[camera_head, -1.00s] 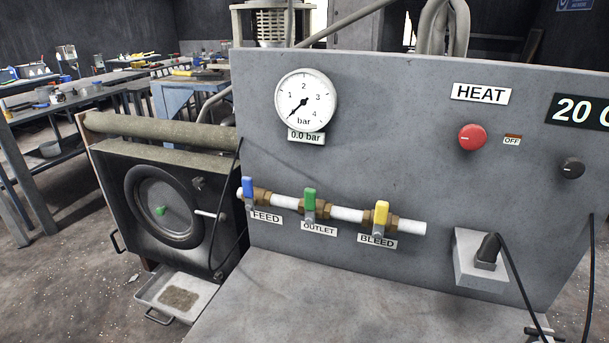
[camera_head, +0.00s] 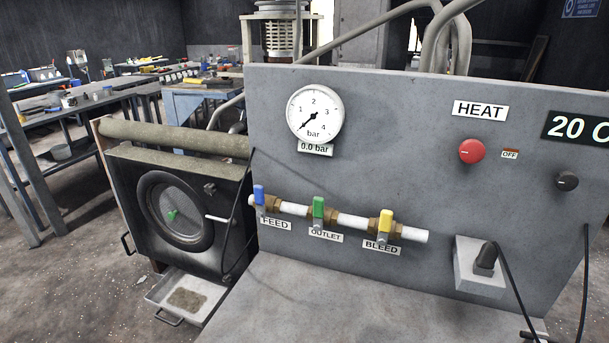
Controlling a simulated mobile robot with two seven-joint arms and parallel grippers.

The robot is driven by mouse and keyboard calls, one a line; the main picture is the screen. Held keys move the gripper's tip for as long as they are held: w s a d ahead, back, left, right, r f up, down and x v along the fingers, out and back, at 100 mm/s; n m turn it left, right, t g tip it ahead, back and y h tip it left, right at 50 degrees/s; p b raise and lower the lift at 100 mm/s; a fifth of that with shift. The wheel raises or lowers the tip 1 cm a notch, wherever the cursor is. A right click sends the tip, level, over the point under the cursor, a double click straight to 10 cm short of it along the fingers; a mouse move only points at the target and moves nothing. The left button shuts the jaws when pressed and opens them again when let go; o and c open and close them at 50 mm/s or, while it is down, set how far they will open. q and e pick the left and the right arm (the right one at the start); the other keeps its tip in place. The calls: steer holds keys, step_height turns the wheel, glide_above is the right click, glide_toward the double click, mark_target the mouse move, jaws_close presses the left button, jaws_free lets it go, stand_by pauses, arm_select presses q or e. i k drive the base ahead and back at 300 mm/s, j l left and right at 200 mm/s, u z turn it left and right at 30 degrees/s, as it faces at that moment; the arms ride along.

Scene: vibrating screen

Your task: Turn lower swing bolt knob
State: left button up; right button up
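At the left stands a dark box-shaped unit (camera_head: 130,225) with a round window (camera_head: 172,208) in its front face. A small dark knob-like part (camera_head: 209,188) sits at the upper right of the window. A pale rod-like handle (camera_head: 217,219) sticks out lower at the right of the window. I cannot tell which of these parts is the lower swing bolt knob, or whether it shows. Neither of my grippers is in view.
A grey panel (camera_head: 400,120) with a gauge (camera_head: 315,113), FEED, OUTLET and BLEED valves and a red HEAT knob (camera_head: 472,151) fills the right side. A tray (camera_head: 160,288) lies low below the unit. Workbenches stand behind. Open floor lies at the left.

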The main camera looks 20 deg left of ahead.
mark_target(227, 279)
steer(key=u, duration=1.25)
